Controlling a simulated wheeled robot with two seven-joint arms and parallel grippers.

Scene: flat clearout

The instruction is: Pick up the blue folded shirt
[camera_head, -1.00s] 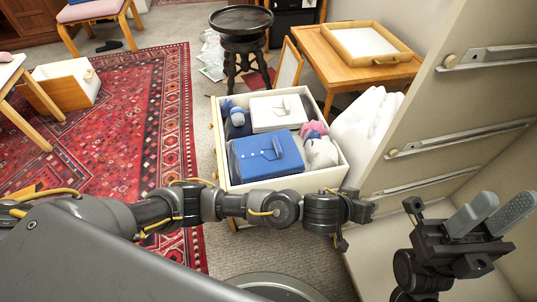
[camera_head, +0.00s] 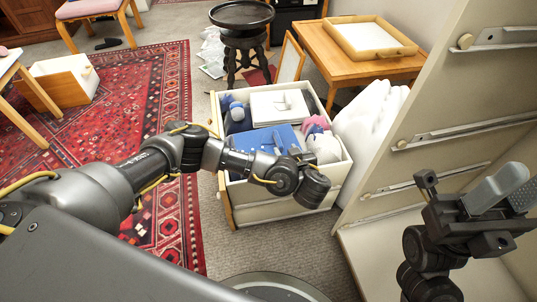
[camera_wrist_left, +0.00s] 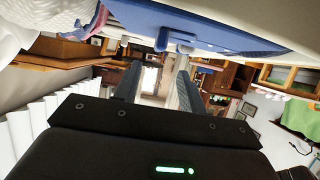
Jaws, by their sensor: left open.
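The blue folded shirt (camera_head: 258,138) lies in the front of an open white drawer box (camera_head: 262,213) in the head view. My left arm crosses in front of it and hides its near part. My left gripper (camera_head: 297,153) is at the shirt's right front side, small and partly hidden behind my wrist. In the left wrist view, its two grey fingers (camera_wrist_left: 156,78) are apart with nothing between them. Blue cloth (camera_wrist_left: 215,34) shows just above the fingertips; contact cannot be told.
The box also holds a white folded shirt (camera_head: 280,104), a blue bundle (camera_head: 236,112) and a pink-and-white item (camera_head: 322,145). A white bag (camera_head: 370,122) and a tall cabinet (camera_head: 440,100) stand close on the right. A black stool (camera_head: 242,45) and wooden table (camera_head: 345,62) are behind.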

